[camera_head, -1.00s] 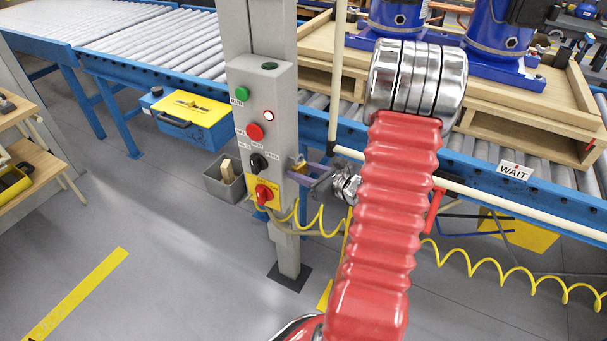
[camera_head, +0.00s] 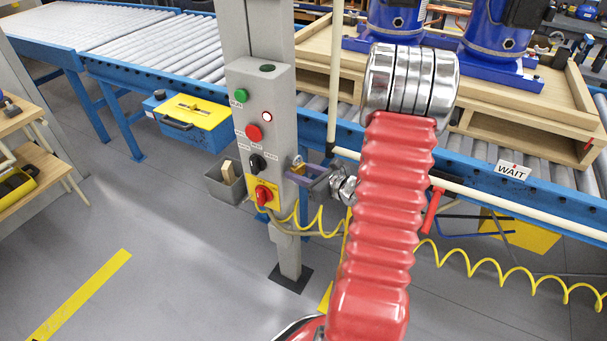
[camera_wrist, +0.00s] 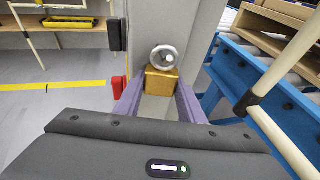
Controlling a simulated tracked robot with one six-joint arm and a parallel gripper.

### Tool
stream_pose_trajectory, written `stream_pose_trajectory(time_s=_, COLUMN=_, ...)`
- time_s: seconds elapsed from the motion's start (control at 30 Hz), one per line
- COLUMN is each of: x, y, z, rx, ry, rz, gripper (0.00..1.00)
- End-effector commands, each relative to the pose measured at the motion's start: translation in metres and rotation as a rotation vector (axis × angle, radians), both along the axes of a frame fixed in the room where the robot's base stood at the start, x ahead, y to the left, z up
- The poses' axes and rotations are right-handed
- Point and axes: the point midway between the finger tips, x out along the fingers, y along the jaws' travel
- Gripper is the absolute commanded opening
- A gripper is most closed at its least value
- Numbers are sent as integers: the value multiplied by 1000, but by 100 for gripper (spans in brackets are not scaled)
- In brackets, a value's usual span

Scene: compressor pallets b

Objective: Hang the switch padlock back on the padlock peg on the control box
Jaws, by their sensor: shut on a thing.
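The grey control box (camera_head: 263,130) stands upright on a post left of my arm. My gripper (camera_head: 302,172) is at the right side of the box, below its middle. Its purple fingers are shut on the brass switch padlock (camera_wrist: 161,82), which also shows as a small yellow patch in the head view (camera_head: 298,162). In the wrist view the padlock is upright between the fingertips. A round grey ring with a pale round end in it, at the padlock peg (camera_wrist: 169,60), shows just above the brass body. I cannot tell whether the shackle is around the peg or only in front of it.
The box front has a red rotary switch (camera_head: 263,195) on a yellow plate, a black knob (camera_head: 257,163) and buttons. A cream rail (camera_head: 470,187) and blue conveyor (camera_head: 540,198) lie right of the gripper. A yellow coiled cable (camera_head: 318,220) hangs below.

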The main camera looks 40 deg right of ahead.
Motion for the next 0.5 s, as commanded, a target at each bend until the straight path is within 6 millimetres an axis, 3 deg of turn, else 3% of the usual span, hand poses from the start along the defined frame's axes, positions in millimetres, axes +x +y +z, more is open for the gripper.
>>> stream_pose_trajectory(time_s=0.3, x=7, y=5, z=-6, rx=-1, ry=14, rz=11, gripper=57)
stream_pose_trajectory(time_s=0.5, x=8, y=5, z=-7, rx=0, ry=16, rz=13, gripper=57)
